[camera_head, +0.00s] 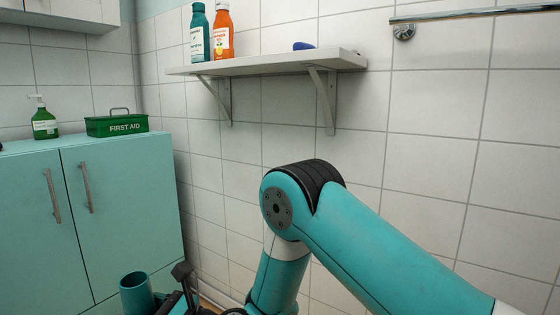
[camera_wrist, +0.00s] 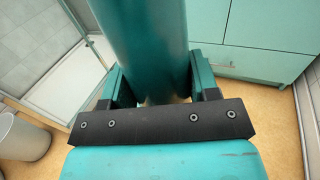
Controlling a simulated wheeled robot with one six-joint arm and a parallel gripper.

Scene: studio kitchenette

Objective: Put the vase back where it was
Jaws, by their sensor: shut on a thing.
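The vase is a teal cylinder (camera_head: 137,293) at the bottom left of the head view, with its round open top showing and its lower part cut off by the frame. In the wrist view the vase (camera_wrist: 145,35) rises between the two jaws and runs out of the top of the picture. My gripper (camera_wrist: 160,85) is shut on it, with one teal finger on each side. In the head view my gripper (camera_head: 178,300) shows only partly, just right of the vase. The vase is held in front of the teal cabinet, below its top.
The teal cabinet (camera_head: 115,205) carries a green soap bottle (camera_head: 44,124) and a green first aid box (camera_head: 117,124). A wall shelf (camera_head: 270,62) holds a teal bottle (camera_head: 199,40), an orange bottle (camera_head: 222,35) and a small blue thing (camera_head: 303,46). A bin (camera_wrist: 20,138) stands on the floor.

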